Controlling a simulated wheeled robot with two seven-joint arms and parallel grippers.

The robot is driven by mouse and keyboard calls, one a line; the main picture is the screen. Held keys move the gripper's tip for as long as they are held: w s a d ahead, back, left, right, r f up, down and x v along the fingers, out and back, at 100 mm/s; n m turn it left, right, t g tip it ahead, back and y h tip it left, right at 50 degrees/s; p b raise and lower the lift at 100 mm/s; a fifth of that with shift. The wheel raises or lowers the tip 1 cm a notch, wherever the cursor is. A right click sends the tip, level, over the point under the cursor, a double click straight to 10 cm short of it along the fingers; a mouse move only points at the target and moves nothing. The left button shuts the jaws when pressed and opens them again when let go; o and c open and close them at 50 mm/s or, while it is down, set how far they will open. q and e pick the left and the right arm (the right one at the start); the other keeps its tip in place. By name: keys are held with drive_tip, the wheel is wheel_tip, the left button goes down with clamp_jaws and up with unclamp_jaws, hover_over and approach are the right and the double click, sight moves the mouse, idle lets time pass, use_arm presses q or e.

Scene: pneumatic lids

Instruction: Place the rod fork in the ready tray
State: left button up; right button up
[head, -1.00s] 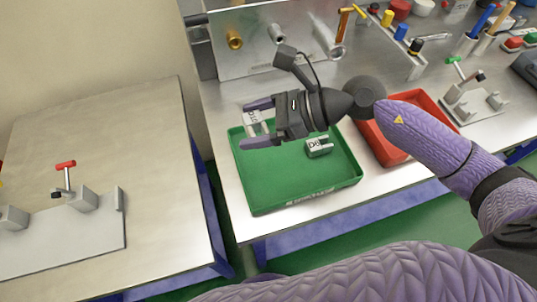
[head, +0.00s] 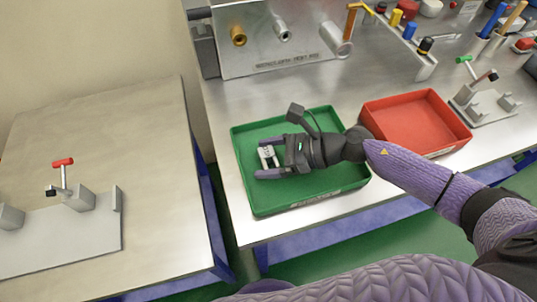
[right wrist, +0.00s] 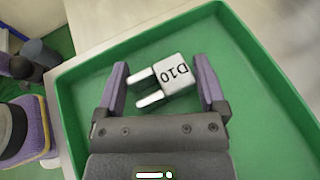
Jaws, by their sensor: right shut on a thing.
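The rod fork (head: 268,157) is a small pale grey block with two prongs. In the right wrist view the fork (right wrist: 175,73) shows the marking D10, its prongs pointing left. My right gripper (head: 267,160) is shut on it, with the fork between its two purple fingers. The gripper is low, within the outline of the green tray (head: 263,200), which has a label on its front wall that I cannot read. I cannot tell whether the fork touches the tray floor. My left gripper is out of view.
A red tray (head: 415,122) stands to the right of the green one and looks empty. A metal panel with cylinders (head: 285,45) stands behind. A clamp fixture (head: 485,100) is at the far right. A separate table (head: 110,140) on the left has much bare surface.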

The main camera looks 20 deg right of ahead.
drive_tip(key=shift+f, duration=0.25)
drive_tip(key=o, duration=1)
drive_tip(key=shift+r, duration=0.1)
drive_tip(key=shift+r, duration=0.1)
drive_tip(key=shift+r, duration=0.2)
drive_tip(key=v, duration=1.2)
drive_tip(key=shift+f, duration=0.15)
